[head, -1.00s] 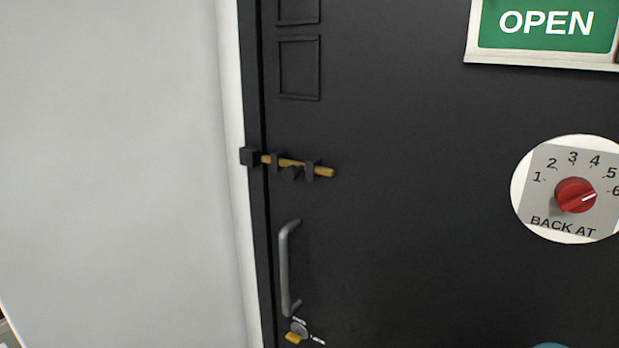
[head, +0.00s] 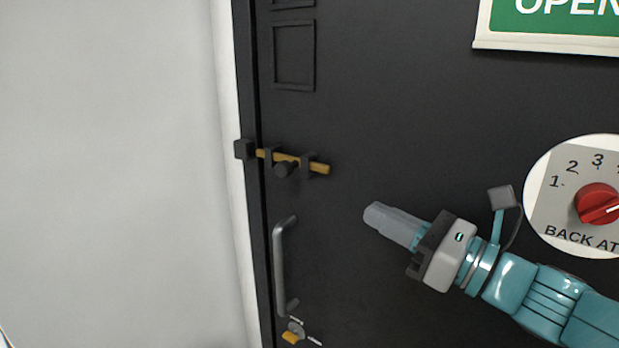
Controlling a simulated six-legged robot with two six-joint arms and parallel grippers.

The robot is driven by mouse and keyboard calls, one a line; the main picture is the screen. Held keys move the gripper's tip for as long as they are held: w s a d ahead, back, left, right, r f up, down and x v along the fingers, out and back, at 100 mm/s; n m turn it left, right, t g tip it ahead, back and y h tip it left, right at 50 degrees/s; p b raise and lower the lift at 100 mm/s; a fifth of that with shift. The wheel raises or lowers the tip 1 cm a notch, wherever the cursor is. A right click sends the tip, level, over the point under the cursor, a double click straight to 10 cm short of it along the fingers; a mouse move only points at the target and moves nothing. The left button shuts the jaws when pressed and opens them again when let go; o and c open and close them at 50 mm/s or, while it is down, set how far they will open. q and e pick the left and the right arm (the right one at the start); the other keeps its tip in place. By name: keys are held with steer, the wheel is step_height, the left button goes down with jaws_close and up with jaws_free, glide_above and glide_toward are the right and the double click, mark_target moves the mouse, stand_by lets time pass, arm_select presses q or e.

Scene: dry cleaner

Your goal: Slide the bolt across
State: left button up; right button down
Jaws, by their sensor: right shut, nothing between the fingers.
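A brass-coloured bolt (head: 319,168) lies roughly level across the left side of a dark door, held in black brackets. A dark knob (head: 283,170) hangs at the bolt's middle. The bolt's left end reaches close to or into a black keeper block (head: 244,149) on the door frame; I cannot tell how deep. My right gripper (head: 372,213) is shut and empty, to the lower right of the bolt and apart from it. It points up and left. My left gripper is not in view.
A grey pull handle (head: 280,268) stands below the bolt, with a brass-coloured turn piece (head: 291,337) under it. A red dial (head: 598,204) on a round white plate is at the right. A green OPEN sign (head: 545,20) is above.

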steer(key=shift+a, duration=0.15)
steer(key=p, duration=0.3)
glide_toward(288, 175)
steer(key=x, duration=0.6)
steer(key=shift+w+r, duration=0.1)
steer(key=shift+r, duration=0.2)
steer(key=shift+w+a, duration=0.2)
steer(key=x, duration=0.4)
steer(key=shift+s+a+f, duration=0.1)
steer(key=shift+f, duration=0.2)
steer(key=shift+s+r, duration=0.1)
